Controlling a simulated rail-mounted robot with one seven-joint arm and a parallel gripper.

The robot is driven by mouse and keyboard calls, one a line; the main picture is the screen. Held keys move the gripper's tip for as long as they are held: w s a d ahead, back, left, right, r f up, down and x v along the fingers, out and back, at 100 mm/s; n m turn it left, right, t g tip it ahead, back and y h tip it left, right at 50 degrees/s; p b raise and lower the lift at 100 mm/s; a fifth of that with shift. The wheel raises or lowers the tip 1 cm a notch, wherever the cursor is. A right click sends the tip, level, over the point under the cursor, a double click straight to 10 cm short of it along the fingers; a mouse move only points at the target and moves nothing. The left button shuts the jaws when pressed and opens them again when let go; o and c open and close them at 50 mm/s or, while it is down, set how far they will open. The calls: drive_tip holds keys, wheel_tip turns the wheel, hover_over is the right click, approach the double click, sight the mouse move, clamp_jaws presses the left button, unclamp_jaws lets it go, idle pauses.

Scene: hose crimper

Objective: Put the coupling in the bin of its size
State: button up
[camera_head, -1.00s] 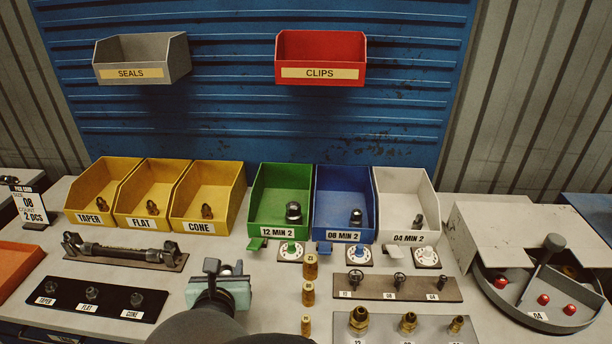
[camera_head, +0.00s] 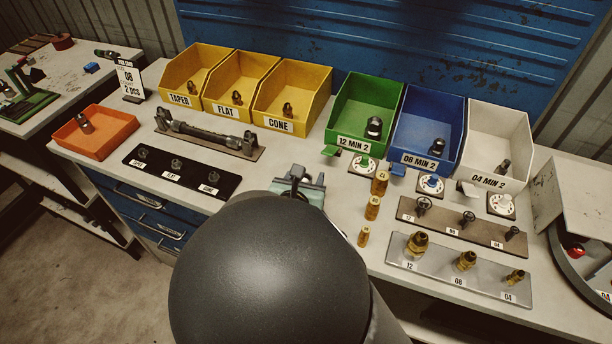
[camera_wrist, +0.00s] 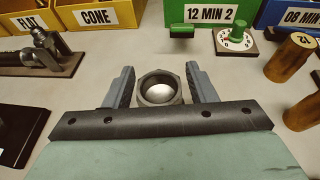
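The coupling (camera_wrist: 160,88), a dark hex-edged ring with a pale inside, sits between the two grey fingers of my gripper (camera_wrist: 160,78) in the wrist view. The fingers are close in on both sides of it; its lower end is hidden. In the head view my teal gripper (camera_head: 300,188) is over the bench front, left of the brass cylinders, partly hidden by my black arm. The size bins stand behind and to the right: green 12 (camera_head: 347,121), blue 08 (camera_head: 405,134) and white 04 (camera_head: 478,157). Each has a dark fitting inside.
Yellow bins (camera_head: 290,103) stand at the back left. A hose stand (camera_head: 245,150) and black rack (camera_head: 150,172) are left of my gripper. Brass cylinders (camera_head: 372,207), small dials (camera_head: 430,184) and fitting racks (camera_head: 437,268) are to the right. An orange tray (camera_head: 113,145) holds a dark fitting.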

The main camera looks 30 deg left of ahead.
drive_tip(key=shift+r, duration=0.25)
drive_tip(key=shift+s+r, duration=0.1)
drive_tip(key=shift+s, duration=0.1)
drive_tip(key=v, duration=1.1)
drive_tip(key=o, duration=0.3)
drive_tip(key=shift+s+d+r, duration=0.1)
drive_tip(key=shift+s+d, duration=0.05)
drive_tip(key=shift+s, duration=0.05)
